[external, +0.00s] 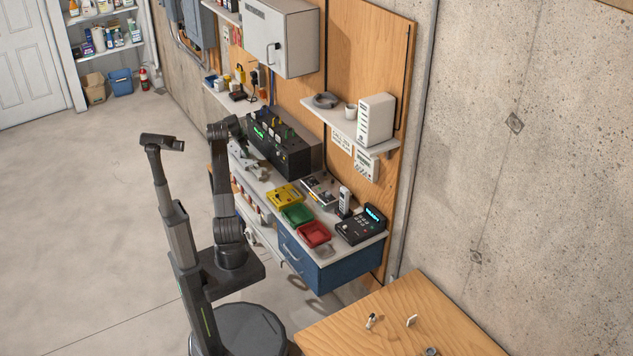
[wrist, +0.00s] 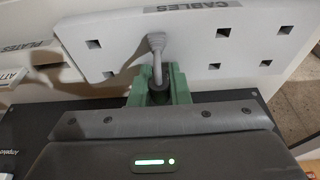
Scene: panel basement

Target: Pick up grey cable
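The grey cable (wrist: 156,43) is in the wrist view. Its thick grey end sits at the pale board labelled CABLES (wrist: 195,38), and a thinner part bends down from it. My gripper (wrist: 158,72) has green fingers just below the board, one on each side of the cable's lower part. A dark round piece lies between the fingers. Whether the fingers press on the cable is not clear. In the external view, my arm reaches to the workbench (external: 262,187) beside the black panel box; the fingers and the cable are too small or hidden there.
The board has several square holes. A shelf (external: 345,130) juts from the wall above. A wooden table (external: 375,325) stands at front right.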

